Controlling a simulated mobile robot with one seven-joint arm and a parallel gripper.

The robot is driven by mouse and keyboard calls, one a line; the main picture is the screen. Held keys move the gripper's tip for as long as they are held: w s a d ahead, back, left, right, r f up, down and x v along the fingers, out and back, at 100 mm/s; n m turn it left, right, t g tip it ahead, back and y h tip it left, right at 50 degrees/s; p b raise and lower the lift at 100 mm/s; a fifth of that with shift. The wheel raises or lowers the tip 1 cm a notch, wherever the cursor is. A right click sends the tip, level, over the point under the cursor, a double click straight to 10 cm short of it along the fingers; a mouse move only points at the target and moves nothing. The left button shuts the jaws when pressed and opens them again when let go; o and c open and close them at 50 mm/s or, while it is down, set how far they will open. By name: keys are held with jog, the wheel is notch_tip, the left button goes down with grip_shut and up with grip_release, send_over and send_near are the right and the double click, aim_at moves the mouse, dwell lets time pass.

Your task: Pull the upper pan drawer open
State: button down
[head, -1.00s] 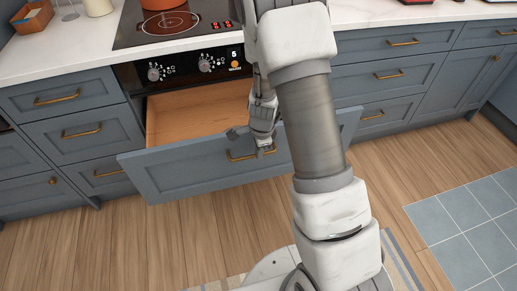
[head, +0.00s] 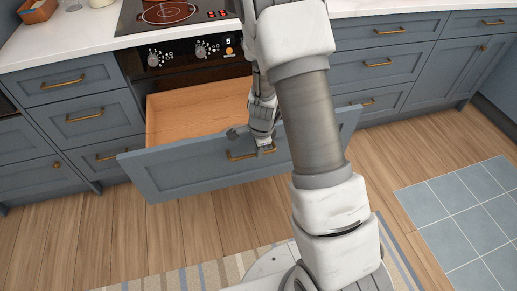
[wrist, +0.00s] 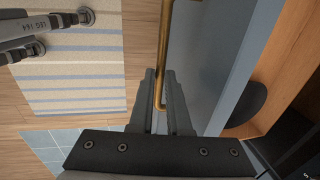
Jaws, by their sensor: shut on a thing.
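The upper pan drawer (head: 190,172) is the wide blue-grey drawer under the hob, and it stands well open. Its wooden inside (head: 195,115) shows and looks empty in the part I can see. My gripper (head: 266,149) is at the brass handle (head: 238,156) on the drawer front. In the wrist view my gripper's fingers (wrist: 160,100) are shut on the handle (wrist: 162,60) near its bent end. My arm hides the right part of the drawer in the head view.
The hob (head: 170,14) and its control panel (head: 185,52) are above the drawer. Closed drawers flank it on both sides. A striped rug (head: 185,278) lies on the wood floor below, and a blue tiled mat (head: 460,215) lies to the right.

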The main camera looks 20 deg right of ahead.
jog(key=shift+s, duration=0.4)
jog(key=c, duration=0.9)
grip_release()
jog(key=s+r+p, duration=0.1)
jog(key=r+p, duration=0.1)
jog(key=r, duration=0.3)
jog(key=s+r+p, duration=0.1)
jog(key=r+p, duration=0.1)
jog(key=r, duration=0.4)
jog(key=s+r+p, duration=0.1)
jog(key=r+p, duration=0.2)
jog(key=r, duration=0.3)
jog(key=shift+s, duration=0.25)
jog(key=shift+r, duration=0.1)
